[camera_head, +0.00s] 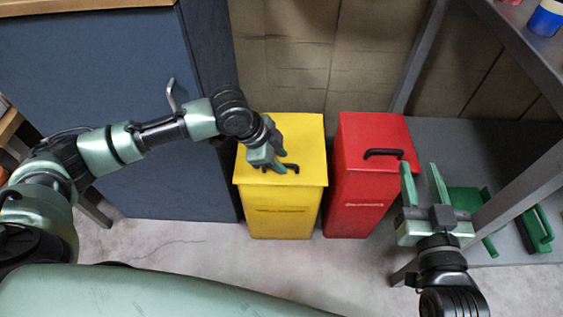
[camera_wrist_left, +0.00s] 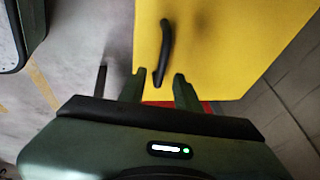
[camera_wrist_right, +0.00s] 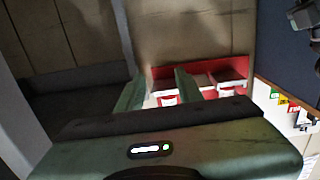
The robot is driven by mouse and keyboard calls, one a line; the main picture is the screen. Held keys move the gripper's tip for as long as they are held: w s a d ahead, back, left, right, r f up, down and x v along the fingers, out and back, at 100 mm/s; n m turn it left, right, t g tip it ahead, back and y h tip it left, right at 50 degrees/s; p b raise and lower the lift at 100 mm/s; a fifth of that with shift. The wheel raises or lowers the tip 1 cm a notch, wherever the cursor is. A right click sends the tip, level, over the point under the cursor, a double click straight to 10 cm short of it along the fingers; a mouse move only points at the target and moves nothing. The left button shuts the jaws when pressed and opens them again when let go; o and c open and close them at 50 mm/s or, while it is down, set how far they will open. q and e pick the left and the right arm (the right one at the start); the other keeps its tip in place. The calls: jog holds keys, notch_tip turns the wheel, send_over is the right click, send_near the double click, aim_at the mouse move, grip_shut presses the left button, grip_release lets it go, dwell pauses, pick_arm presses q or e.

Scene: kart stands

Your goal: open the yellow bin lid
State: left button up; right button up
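The yellow bin (camera_head: 285,222) stands upright on the floor, and its lid (camera_head: 295,135) lies closed on top. A black handle (camera_head: 292,168) sits near the lid's front edge. My left gripper (camera_head: 271,163) is open just over the handle. In the left wrist view the lid (camera_wrist_left: 240,40) fills the upper part, and one end of the handle (camera_wrist_left: 165,50) reaches between the open fingers (camera_wrist_left: 158,88). I cannot tell whether they touch it. My right gripper (camera_head: 423,180) is open and empty, away from the bins at the right; its spread fingers also show in the right wrist view (camera_wrist_right: 158,92).
A red bin (camera_head: 365,190) with a black handle stands close beside the yellow bin on the right. A blue cabinet (camera_head: 120,90) stands on the left. A grey metal shelf (camera_head: 470,150) with green items (camera_head: 535,228) is at the right. The floor in front is clear.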

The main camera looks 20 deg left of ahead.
pick_arm(q)
jog(key=shift+w+d+f, duration=0.2)
jog(key=shift+f, duration=0.35)
pick_arm(e)
jog(key=shift+a+r+t+y, duration=0.15)
jog(key=shift+r+t+y, duration=0.15)
jog(key=shift+r+t, duration=0.65)
jog(key=shift+r+g, duration=0.25)
pick_arm(q)
grip_shut()
pick_arm(e)
jog(key=shift+w, duration=0.1)
